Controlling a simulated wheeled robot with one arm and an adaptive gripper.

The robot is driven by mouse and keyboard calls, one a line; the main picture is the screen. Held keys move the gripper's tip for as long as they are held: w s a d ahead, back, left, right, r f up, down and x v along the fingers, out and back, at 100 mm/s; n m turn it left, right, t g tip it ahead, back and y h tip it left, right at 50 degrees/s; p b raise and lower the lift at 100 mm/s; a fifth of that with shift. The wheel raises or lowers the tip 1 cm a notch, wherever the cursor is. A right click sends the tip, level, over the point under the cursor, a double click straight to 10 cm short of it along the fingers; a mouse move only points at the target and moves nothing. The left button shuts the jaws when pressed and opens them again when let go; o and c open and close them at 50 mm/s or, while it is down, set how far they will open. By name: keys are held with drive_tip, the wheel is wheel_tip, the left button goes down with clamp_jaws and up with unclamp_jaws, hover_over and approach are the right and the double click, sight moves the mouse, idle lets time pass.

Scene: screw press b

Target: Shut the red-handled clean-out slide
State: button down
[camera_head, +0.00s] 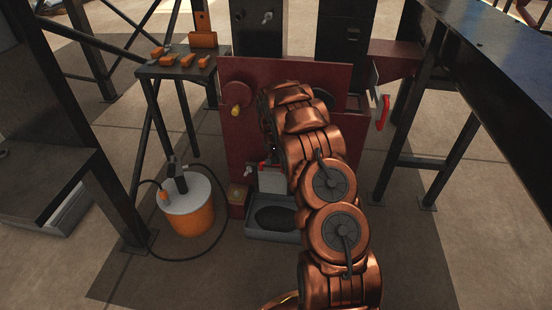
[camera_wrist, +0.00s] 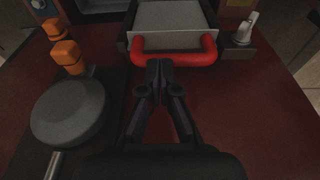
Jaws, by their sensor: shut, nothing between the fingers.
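The clean-out slide is a pale grey plate (camera_wrist: 172,17) in dark side rails on the red press face. Its red U-shaped handle (camera_wrist: 174,55) lies across the near edge of the plate in the wrist view. My gripper (camera_wrist: 160,66) is shut and empty, with its fingertips at the handle, left of its middle. I cannot tell whether they touch it. In the head view the grey plate (camera_head: 272,181) shows low on the press, partly behind my arm, with a bit of the red handle (camera_head: 263,164). My gripper is mostly hidden there.
A small pale lever (camera_wrist: 246,28) sits beside the slide. A round grey disc (camera_wrist: 68,111) and orange knobs (camera_wrist: 67,56) are on the other side. A grey tray (camera_head: 262,235) lies below. Another red handle (camera_head: 384,112) is at the press's right. An orange drum (camera_head: 188,208) stands left.

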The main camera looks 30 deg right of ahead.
drive_tip(key=s+a+r+p, duration=0.3)
drive_tip(key=r, duration=0.6)
drive_tip(key=s+a+r+n+p, duration=0.1)
drive_tip(key=s+a+r+p, duration=0.2)
drive_tip(key=r, duration=0.6)
drive_tip(key=s+a+r+p, duration=0.2)
drive_tip(key=r+p, duration=0.2)
drive_tip(key=r, duration=0.5)
drive_tip(key=s+a+r+n+g+p, duration=0.1)
drive_tip(key=s+a+r+p, duration=0.3)
drive_tip(key=s+r, duration=0.3)
drive_tip(key=s+a+r+n+p, duration=0.1)
drive_tip(key=s+a+r+p, duration=0.35)
drive_tip(key=r, duration=0.35)
drive_tip(key=s+a+r+n+p, duration=0.1)
drive_tip(key=s+a+r+p, duration=0.2)
drive_tip(key=s, duration=0.6)
drive_tip(key=s+a+r+n+g+y+p, duration=0.1)
drive_tip(key=s+a+r+n+p, duration=0.1)
drive_tip(key=s+a+r+p, duration=0.2)
drive_tip(key=s+a+r+n+g+p, duration=0.1)
drive_tip(key=s+a+r+p, duration=0.3)
drive_tip(key=s+r+p, duration=0.5)
drive_tip(key=s+r+n, duration=0.1)
drive_tip(key=s+r, duration=0.1)
drive_tip(key=s, duration=0.5)
drive_tip(key=shift+a+r+y, duration=0.25)
drive_tip(key=shift+r+y, duration=0.05)
drive_tip(key=shift+r, duration=0.1)
